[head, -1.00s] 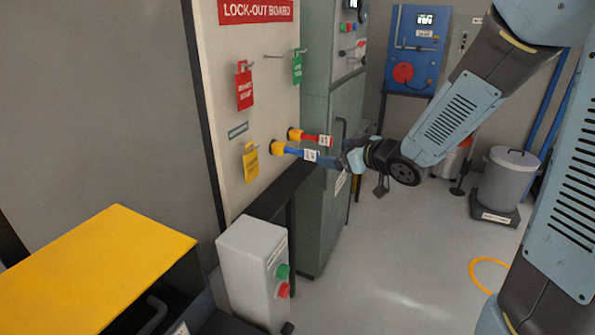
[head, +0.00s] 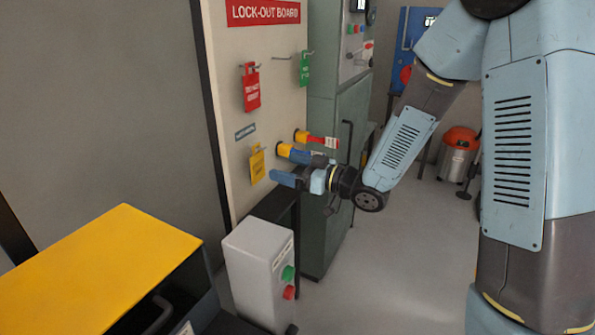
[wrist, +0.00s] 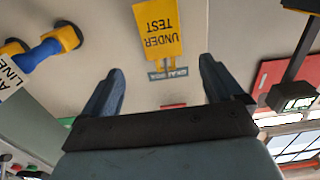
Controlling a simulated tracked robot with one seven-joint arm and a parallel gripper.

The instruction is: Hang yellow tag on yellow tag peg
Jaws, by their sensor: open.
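The yellow tag (head: 257,164), with a ring at its top, hangs low on the lock-out board (head: 228,85). The wrist view shows it inverted, reading UNDER TEST (wrist: 158,30). My gripper (head: 292,169) is open and empty to the right of the tag in the head view. In the wrist view the tag is ahead, roughly centred between the spread fingers and apart from them. A bare peg (head: 282,58) sticks out higher on the board, between the red tag (head: 251,88) and the green tag (head: 304,68).
A blue-and-yellow handle (wrist: 48,46) and a red-and-yellow one (head: 318,141) project from the board close to my gripper. A grey plate (head: 245,132) is above the yellow tag. A grey button box (head: 253,267) stands below. A green cabinet (head: 330,185) stands to the right.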

